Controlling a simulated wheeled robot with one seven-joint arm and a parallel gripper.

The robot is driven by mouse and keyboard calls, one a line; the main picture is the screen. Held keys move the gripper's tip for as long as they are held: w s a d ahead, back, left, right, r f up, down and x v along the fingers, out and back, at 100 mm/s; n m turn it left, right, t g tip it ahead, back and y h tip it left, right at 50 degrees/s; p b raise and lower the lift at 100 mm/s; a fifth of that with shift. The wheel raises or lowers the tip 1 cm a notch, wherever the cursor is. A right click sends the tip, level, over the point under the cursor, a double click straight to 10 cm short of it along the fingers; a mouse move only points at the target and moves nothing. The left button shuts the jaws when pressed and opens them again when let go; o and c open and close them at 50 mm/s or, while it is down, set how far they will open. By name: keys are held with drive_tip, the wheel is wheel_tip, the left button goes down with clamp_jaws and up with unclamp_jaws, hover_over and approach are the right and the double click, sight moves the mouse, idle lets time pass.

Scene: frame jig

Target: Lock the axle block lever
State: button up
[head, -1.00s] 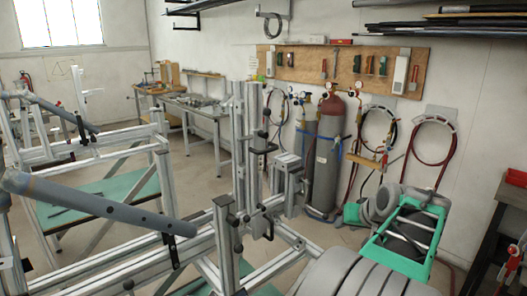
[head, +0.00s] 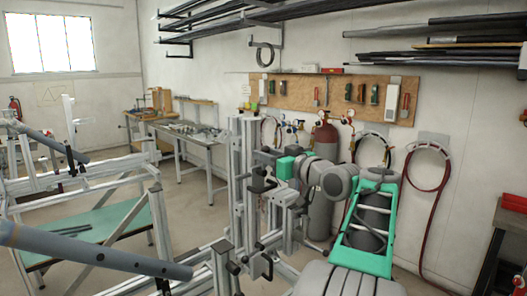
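The frame jig's upright aluminium post (head: 243,190) stands near the middle of the head view. Black clamp handles sit on its right side, and a lower black lever (head: 267,266) hangs by the block near its foot. I cannot tell for sure which one is the axle block lever. My gripper (head: 262,160) is at the end of my arm, beside the post's right side at mid height, close to the upper black parts. It is small and dark against them, so I cannot see whether its fingers are open or touching anything.
A grey tube with holes (head: 90,247) lies across the jig at the lower left. A jig with a green shelf (head: 100,232) stands behind it. A workbench (head: 185,133) is at the back. Gas cylinders (head: 325,180) and hung hoses line the wall on the right.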

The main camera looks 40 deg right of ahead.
drive_tip(key=shift+w, duration=0.35)
drive_tip(key=shift+c, duration=0.4)
clamp_jaws()
drive_tip(key=shift+f, duration=0.1)
idle(0.6)
